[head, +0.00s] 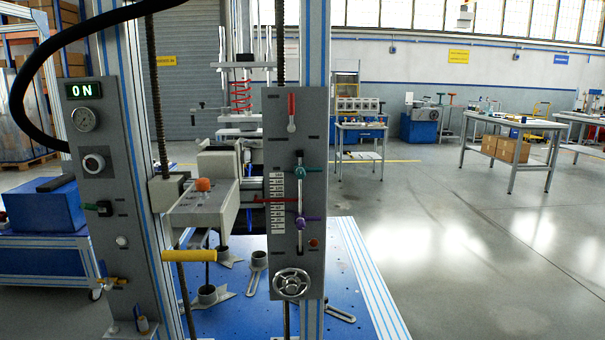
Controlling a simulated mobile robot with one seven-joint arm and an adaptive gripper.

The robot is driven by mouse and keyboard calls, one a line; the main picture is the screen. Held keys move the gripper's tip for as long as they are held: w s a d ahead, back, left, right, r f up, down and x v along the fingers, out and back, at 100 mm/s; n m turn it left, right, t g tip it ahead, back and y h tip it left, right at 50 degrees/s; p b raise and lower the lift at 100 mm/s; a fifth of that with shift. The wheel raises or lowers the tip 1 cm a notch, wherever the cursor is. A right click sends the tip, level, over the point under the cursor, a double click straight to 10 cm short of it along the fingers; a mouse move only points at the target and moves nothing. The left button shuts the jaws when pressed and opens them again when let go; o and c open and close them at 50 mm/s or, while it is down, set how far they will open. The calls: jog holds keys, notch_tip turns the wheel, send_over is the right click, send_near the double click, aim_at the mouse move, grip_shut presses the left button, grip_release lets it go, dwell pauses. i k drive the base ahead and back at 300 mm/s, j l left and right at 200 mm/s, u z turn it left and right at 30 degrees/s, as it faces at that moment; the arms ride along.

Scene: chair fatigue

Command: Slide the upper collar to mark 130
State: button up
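In the head view, a grey control panel (270,255) stands on the right upright of the test machine. A vertical rod (300,198) on it carries two collars. The upper collar (300,171) is teal, with a handle pointing right. The lower collar (302,223) is purple, also with a side handle. A white scale (277,203) with several marks is beside the rod on its left; its numbers are too small to read. A thin red pointer (270,200) lies across the scale, between the heights of the two collars. My gripper is not in view.
The panel also holds a red lever (291,110) above and a handwheel (291,284) below. A yellow handle (189,255) sticks out on the left. A black cable (18,95) curves at upper left.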

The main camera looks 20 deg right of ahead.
aim_at(308, 169)
jog(key=z, duration=1.15)
jog(key=i+z, duration=0.2)
jog(key=i+j+z, duration=0.25)
jog(key=i, duration=0.2)
